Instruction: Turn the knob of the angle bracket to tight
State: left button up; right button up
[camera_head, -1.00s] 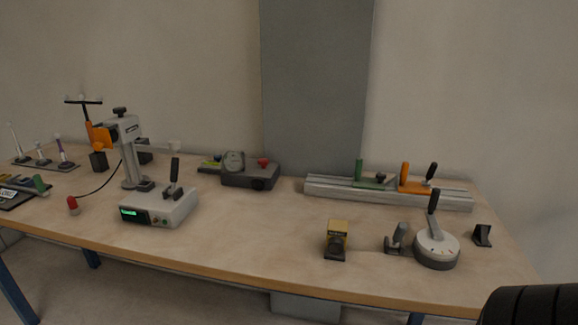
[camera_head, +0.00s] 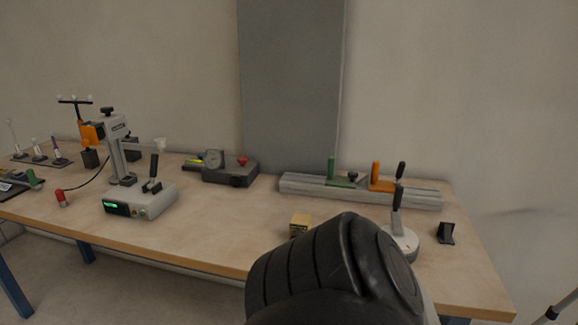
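I cannot tell for sure which part is the angle bracket. A small black angled piece (camera_head: 446,232) stands at the right of the table. A grey rail (camera_head: 300,185) at the back right carries a green angled piece (camera_head: 332,172) with a black knob (camera_head: 352,176) beside it, and an orange angled piece (camera_head: 377,178) with a black handle. The knob's setting is too small to read. A round grey dial base (camera_head: 405,242) with an upright black handle is partly hidden by my black arm link. Neither gripper is in view.
My arm link covers the front right of the table and most of a small yellow block (camera_head: 299,222). A grey box with a green display (camera_head: 140,200), a column stand (camera_head: 118,150) and a dark block with a red knob (camera_head: 230,171) stand further left. The middle is clear.

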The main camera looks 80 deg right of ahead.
aim_at(352, 175)
jog(key=k, duration=1.4)
jog(key=z, duration=0.25)
